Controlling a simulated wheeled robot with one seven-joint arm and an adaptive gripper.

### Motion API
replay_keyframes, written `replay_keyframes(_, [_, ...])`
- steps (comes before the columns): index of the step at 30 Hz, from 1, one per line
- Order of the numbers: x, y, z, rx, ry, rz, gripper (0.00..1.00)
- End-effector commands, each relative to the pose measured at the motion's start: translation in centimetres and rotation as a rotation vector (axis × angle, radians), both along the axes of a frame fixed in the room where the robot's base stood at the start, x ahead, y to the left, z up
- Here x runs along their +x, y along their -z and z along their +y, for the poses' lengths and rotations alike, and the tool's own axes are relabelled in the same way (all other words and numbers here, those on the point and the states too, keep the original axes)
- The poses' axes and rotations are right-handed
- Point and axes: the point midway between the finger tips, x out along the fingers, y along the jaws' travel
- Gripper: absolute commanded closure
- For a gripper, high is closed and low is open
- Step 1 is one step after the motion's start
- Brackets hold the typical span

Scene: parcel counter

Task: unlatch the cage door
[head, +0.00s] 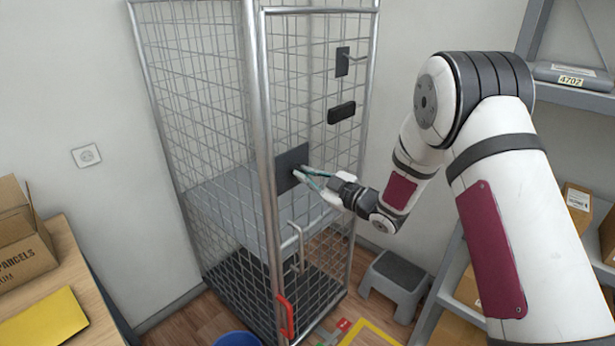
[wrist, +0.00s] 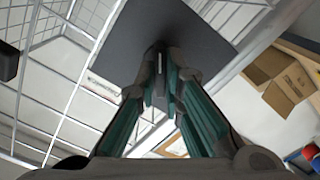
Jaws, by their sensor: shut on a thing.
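The wire cage's door (head: 312,90) is a mesh panel in a grey tube frame and looks closed. A dark square plate (head: 291,160) is fixed on the mesh at the door's left side, and it fills the top of the wrist view (wrist: 170,25). My gripper (head: 300,173) reaches this plate from the right. In the wrist view its fingers (wrist: 164,75) are closed together on a small grey latch part at the plate. The fingers hide most of that part, so its shape and position cannot be told.
A black block (head: 341,113) and a small dark plate with a hook (head: 342,62) sit higher on the door. A grey handle (head: 297,250) and a red piece (head: 286,316) are lower. A step stool (head: 395,278) stands right; a table with a box (head: 22,250) is left.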

Motion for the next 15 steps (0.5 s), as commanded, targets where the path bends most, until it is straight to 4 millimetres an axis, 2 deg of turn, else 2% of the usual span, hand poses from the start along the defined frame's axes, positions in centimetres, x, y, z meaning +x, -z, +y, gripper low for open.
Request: replay_keyframes(15, [0.13,0.13,-0.11,0.275,0.002,0.355,1.0])
